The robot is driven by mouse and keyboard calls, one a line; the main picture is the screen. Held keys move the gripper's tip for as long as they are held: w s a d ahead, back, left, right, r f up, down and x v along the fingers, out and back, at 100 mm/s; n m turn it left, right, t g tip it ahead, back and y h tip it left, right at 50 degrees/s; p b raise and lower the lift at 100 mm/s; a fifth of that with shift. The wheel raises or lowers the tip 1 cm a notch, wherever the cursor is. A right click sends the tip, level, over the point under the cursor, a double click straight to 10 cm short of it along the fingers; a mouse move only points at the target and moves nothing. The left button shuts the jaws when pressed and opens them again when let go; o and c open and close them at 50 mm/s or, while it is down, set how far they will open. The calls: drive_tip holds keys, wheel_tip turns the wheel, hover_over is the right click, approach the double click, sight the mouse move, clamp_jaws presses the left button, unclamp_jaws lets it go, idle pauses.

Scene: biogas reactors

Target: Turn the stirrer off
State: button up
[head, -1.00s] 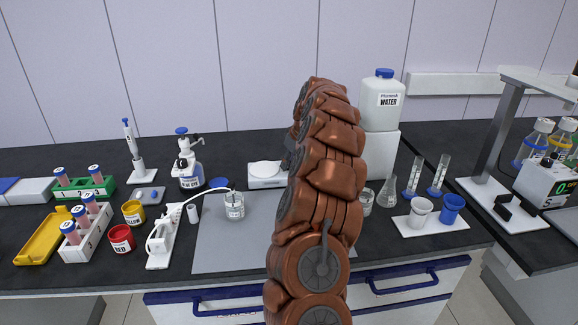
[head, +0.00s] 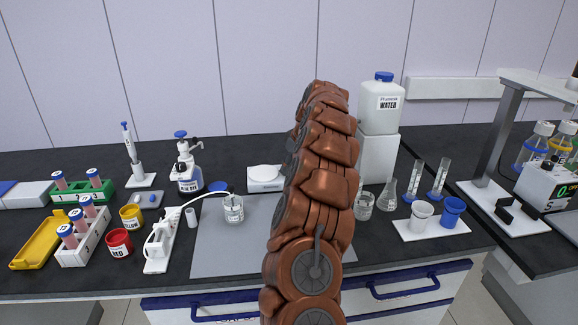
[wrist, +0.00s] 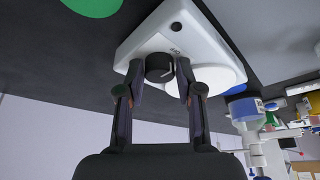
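The stirrer (head: 262,185) is a white box with a pale round plate, at the back middle of the bench in the head view, partly hidden by my arm. In the wrist view the stirrer (wrist: 205,45) fills the upper middle, tilted in the picture. Its black round knob (wrist: 158,68) has a white pointer line, and a small dark label sits beside it, too small to read surely. My gripper (wrist: 158,76) is open, with one finger on each side of the knob. Gaps seem to show between fingers and knob; contact cannot be told. The head view hides the gripper behind my arm.
A white block under the water bottle (head: 382,103) stands right of my arm. A beaker (head: 233,209) with a probe stands on the grey mat (head: 215,250). A blue-dye bottle (head: 187,175) is left of the stirrer. Glassware (head: 388,193) stands to the right.

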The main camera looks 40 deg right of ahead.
idle(0.3)
drive_tip(key=v, duration=1.2)
drive_tip(key=shift+d, duration=0.1)
idle(0.3)
